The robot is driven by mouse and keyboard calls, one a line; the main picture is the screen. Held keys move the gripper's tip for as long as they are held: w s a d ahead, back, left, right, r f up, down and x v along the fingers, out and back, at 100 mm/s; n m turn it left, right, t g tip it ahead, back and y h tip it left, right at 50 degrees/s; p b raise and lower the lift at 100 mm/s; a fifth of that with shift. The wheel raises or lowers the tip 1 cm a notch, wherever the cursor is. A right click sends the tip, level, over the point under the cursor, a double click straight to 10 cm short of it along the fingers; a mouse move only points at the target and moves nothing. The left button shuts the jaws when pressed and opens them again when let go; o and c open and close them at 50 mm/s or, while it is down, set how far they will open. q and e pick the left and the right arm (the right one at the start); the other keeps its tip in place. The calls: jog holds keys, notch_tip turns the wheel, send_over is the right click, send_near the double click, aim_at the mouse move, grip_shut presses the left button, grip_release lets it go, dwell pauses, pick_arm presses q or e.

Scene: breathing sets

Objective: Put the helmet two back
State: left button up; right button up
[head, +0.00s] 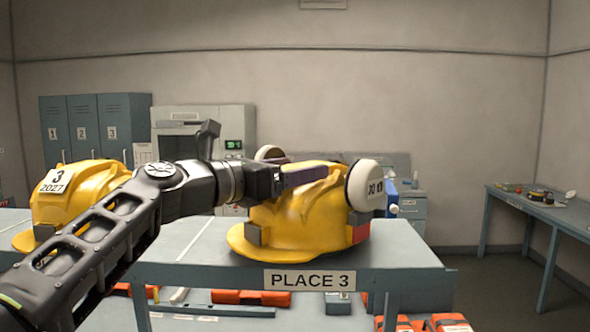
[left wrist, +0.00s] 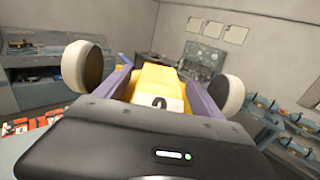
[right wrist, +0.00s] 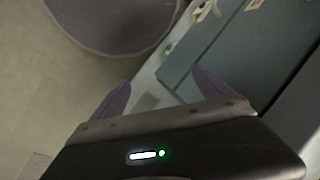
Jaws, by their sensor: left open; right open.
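A yellow helmet (head: 300,222) with white ear cups (head: 366,185) stands on the grey table behind the PLACE 3 sign (head: 309,280). In the left wrist view the yellow helmet (left wrist: 156,77) carries a white label (left wrist: 160,102), whose digit is partly hidden, perhaps a 2. A second yellow helmet (head: 95,190), labelled 3 2027, stands to the left, partly behind my left arm. My left gripper (head: 305,174) is open at the top of the first helmet, its purple fingers on either side of it. My right gripper (right wrist: 160,95) is open and empty, outside the head view.
Orange packs (head: 250,298) lie on a lower shelf beneath the table (head: 405,258). Numbered lockers (head: 95,128) and a grey cabinet stand behind. A side table (head: 555,213) with small items is at right. A round grey object (right wrist: 115,22) is near my right gripper.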

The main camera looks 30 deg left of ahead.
pick_arm(q)
jog(key=shift+s+r, duration=0.1)
jog(key=shift+s+a, duration=0.2)
jog(key=shift+s, duration=0.15)
jog(key=b+v, duration=0.3)
jog(key=v, duration=0.8)
dwell(0.4)
